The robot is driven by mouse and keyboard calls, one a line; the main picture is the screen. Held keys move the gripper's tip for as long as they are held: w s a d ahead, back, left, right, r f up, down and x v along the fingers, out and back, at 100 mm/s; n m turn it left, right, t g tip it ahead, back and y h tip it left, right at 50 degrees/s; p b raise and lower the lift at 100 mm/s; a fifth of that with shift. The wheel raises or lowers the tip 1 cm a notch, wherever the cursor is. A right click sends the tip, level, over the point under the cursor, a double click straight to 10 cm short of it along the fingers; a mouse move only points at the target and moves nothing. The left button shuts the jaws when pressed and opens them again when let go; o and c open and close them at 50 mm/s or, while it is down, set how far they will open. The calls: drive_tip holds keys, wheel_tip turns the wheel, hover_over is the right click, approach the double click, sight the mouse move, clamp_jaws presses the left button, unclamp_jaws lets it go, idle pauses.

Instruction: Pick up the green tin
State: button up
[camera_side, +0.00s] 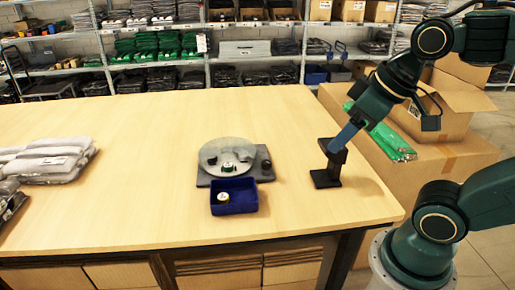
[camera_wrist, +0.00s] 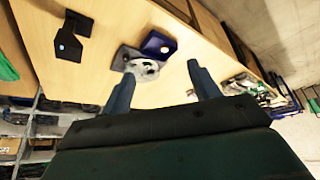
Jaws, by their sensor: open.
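A small round tin (camera_side: 228,166) with a pale lid and a dark, greenish side sits on the grey round disc (camera_side: 210,151) in the middle of the table. A second small tin (camera_side: 223,196) with a pale top lies in the blue bin (camera_side: 247,205) in front of the disc; its side colour is hard to tell. My gripper (camera_side: 345,138) is to the right of the disc, above the table, by the black stand. In the wrist view my gripper (camera_wrist: 158,72) is open and empty, with the disc (camera_wrist: 126,60) and blue bin (camera_wrist: 152,36) beyond its fingers.
The black stand (camera_side: 327,178) rises from the table close to my gripper. Folded grey garments in bags (camera_side: 45,160) lie at the left. Cardboard boxes and a green bagged item (camera_side: 390,143) are at the right.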

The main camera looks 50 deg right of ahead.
drive_tip(key=w+d+n+g+y, duration=0.1)
drive_tip(key=w+d+n, duration=0.15)
drive_tip(key=w, duration=0.95)
drive_tip(key=w+d+n+g, duration=0.1)
drive_tip(key=w+d+n, duration=0.15)
drive_tip(key=w, duration=0.95)
drive_tip(key=w+d+f+n+y, duration=0.1)
drive_tip(key=w+d+f, duration=0.4)
drive_tip(key=f, duration=0.5)
drive_tip(key=w+d+f+n+g+y, duration=0.1)
drive_tip(key=w+d+f+n, duration=0.3)
drive_tip(key=w+f, duration=0.6)
drive_tip(key=shift+d+n+y, duration=0.3)
drive_tip(key=shift+d+y, duration=0.1)
drive_tip(key=shift+d, duration=0.7)
drive_tip(key=shift+f, duration=0.2)
approach(228, 167)
drive_tip(key=f, duration=0.1)
drive_tip(key=w+f, duration=0.1)
drive_tip(key=shift+w+d+f, duration=0.1)
drive_tip(key=shift+d+f, duration=0.05)
drive_tip(key=shift+f, duration=0.4)
drive_tip(key=shift+w, duration=0.1)
